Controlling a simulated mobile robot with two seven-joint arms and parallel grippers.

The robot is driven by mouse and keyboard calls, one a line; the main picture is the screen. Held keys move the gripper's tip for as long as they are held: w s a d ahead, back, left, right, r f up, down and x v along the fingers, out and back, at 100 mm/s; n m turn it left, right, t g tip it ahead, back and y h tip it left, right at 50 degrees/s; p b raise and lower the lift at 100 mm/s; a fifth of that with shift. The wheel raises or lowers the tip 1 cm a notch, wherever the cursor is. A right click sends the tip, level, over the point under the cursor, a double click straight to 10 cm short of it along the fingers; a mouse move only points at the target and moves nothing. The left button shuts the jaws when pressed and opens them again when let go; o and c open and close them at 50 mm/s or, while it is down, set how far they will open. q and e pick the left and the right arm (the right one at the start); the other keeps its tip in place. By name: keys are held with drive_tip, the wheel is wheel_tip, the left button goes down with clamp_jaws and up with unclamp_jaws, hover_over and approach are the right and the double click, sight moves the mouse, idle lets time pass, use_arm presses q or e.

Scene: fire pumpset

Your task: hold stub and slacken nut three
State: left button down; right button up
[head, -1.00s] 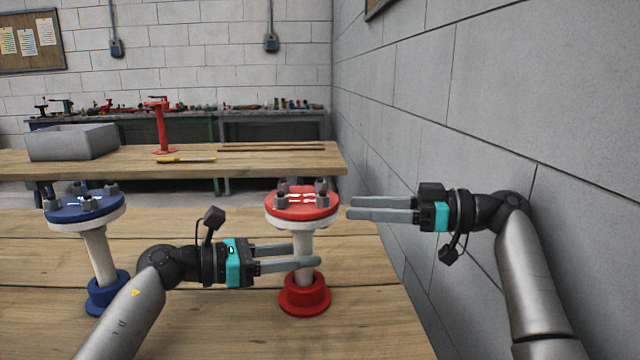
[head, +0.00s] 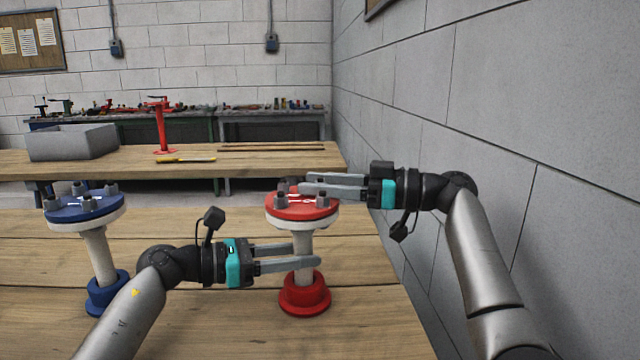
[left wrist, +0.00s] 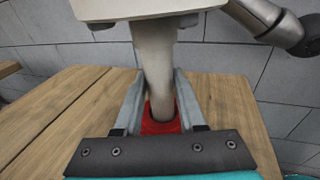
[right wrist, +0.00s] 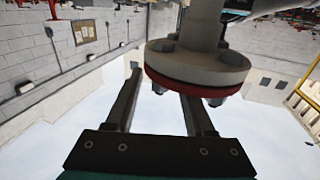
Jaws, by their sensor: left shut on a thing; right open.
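The red stub has a red flange (head: 293,210) with grey nuts on top, a pale pipe (head: 303,240) and a red foot (head: 304,297) on the bench. My left gripper (head: 306,254) is shut on the pipe below the flange; the left wrist view shows the pipe (left wrist: 155,70) between its fingers. My right gripper (head: 303,185) is open at the flange's top, from the right, its fingers hiding some nuts. In the right wrist view, one nut (right wrist: 158,89) shows between the finger lines and another (right wrist: 215,101) by the right finger. I cannot tell which is nut three.
A blue flanged stub (head: 83,208) stands to the left on the same bench (head: 210,325). Behind, another bench holds a grey bin (head: 72,143), a red stand (head: 160,128) and a yellow-handled tool (head: 186,160). A block wall (head: 560,120) rises close on the right.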

sight(320, 182)
clamp_jaws()
idle(0.3)
drive_tip(key=shift+w+d+f+n+g, duration=0.15)
drive_tip(key=shift+n+g, duration=0.4)
drive_tip(key=shift+g, duration=0.3)
drive_tip(key=shift+w+n+g, duration=0.1)
drive_tip(key=shift+n+g, duration=0.45)
drive_tip(key=shift+g, duration=0.3)
drive_tip(key=shift+s+n+g+y, duration=0.3)
drive_tip(key=shift+n+g, duration=0.1)
drive_tip(key=shift+g, duration=0.2)
unclamp_jaws()
drive_tip(key=shift+r, duration=0.2)
wheel_tip(320, 182, up, 10)
drive_tip(key=shift+f, duration=0.1)
